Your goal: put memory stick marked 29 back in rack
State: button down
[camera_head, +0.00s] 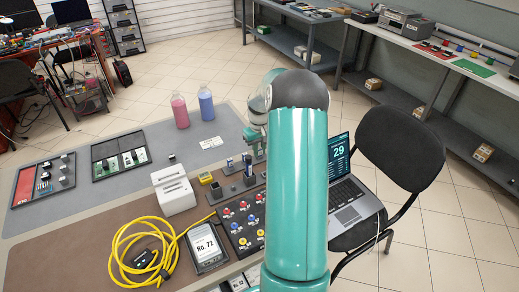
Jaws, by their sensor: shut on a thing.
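My gripper (257,152) hangs at the right end of the bench, just left of my upright teal arm, which hides part of it. It is shut on a small memory stick (247,161), held at or just above a small dark grey rack (232,190). I cannot read a number on the stick, nor tell whether it touches the rack. Another small blue-topped stick (230,163) stands upright just left of it. The laptop (340,160) on the right shows a large 29 on its screen.
A handheld device (206,247) reading No. 72, a coiled yellow cable (130,250), a dark panel of coloured knobs (243,220) and a white box (173,190) crowd the front. Pink (180,111) and blue (206,104) bottles stand behind. A black chair (400,150) is right.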

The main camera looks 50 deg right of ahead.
jog(key=shift+f, duration=0.1)
jog(key=c, duration=0.9)
grip_release()
jog(key=shift+r, duration=4.5)
